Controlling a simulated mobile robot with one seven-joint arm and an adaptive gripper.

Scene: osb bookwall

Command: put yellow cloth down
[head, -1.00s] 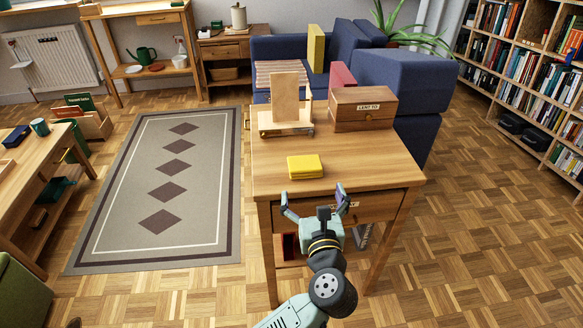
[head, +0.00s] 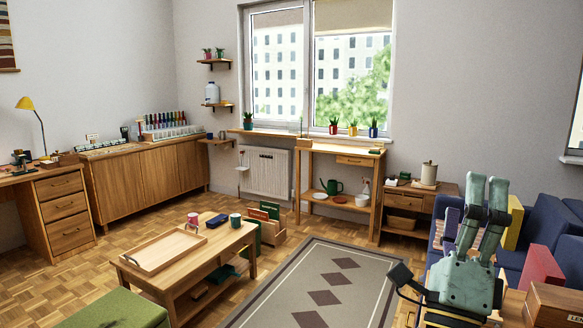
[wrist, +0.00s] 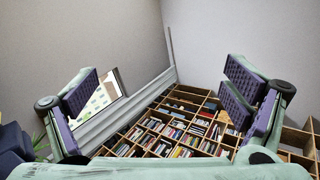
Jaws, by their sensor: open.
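My gripper (head: 487,185) points upward at the lower right of the head view, with its two fingers apart and nothing between them. The wrist view also shows the gripper (wrist: 160,92) wide open and empty, with the purple finger pads far apart. The yellow cloth is in neither current view. The table where it lay a second ago is mostly cut off or hidden behind my arm at the lower right.
A wooden box (head: 556,303) and a red block (head: 543,266) stand near my gripper, by the blue sofa (head: 545,222). A coffee table (head: 215,248) holds a wooden tray (head: 163,249). The wrist view faces walls and a bookshelf (wrist: 175,133).

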